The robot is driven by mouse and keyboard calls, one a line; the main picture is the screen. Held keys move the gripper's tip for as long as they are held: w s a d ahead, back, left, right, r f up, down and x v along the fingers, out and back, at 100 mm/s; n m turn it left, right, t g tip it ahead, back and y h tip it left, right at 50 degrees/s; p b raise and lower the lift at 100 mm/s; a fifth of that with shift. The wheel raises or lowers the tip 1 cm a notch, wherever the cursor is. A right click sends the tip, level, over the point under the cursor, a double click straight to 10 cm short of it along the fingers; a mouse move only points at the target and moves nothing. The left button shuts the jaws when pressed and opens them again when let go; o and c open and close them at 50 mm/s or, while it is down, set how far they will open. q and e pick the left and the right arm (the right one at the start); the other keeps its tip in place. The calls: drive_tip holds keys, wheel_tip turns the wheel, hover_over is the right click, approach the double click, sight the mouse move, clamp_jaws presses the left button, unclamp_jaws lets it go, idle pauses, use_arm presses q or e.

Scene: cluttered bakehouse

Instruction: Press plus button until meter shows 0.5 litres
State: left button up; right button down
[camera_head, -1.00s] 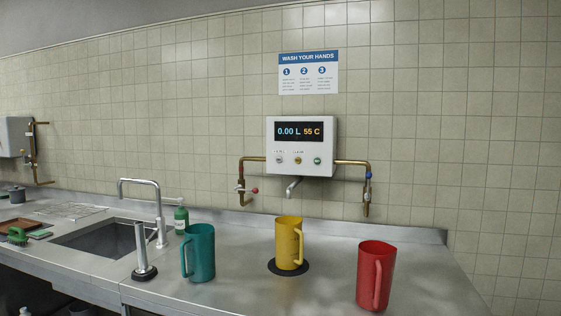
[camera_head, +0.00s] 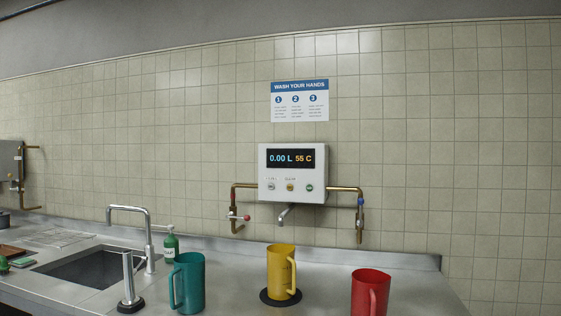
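The white water meter (camera_head: 292,174) hangs on the tiled wall. Its display (camera_head: 290,158) reads 0.00 L and 55 C. Below the display are three round buttons: a pale left button (camera_head: 271,187), a yellowish middle button (camera_head: 290,187) and a green right button (camera_head: 309,188). Their labels are too small to read, so I cannot tell which is plus. A spout (camera_head: 286,214) sticks out under the meter. A yellow jug (camera_head: 281,272) stands upright on a round black mat (camera_head: 266,297) below it. Neither of my grippers is in view.
A teal jug (camera_head: 188,283) stands left of the yellow one and a red jug (camera_head: 370,293) stands right. A sink (camera_head: 92,270) with a tall tap (camera_head: 149,232), a green bottle (camera_head: 170,245) and a metal post (camera_head: 129,280) are at the left. Brass pipes (camera_head: 343,188) flank the meter.

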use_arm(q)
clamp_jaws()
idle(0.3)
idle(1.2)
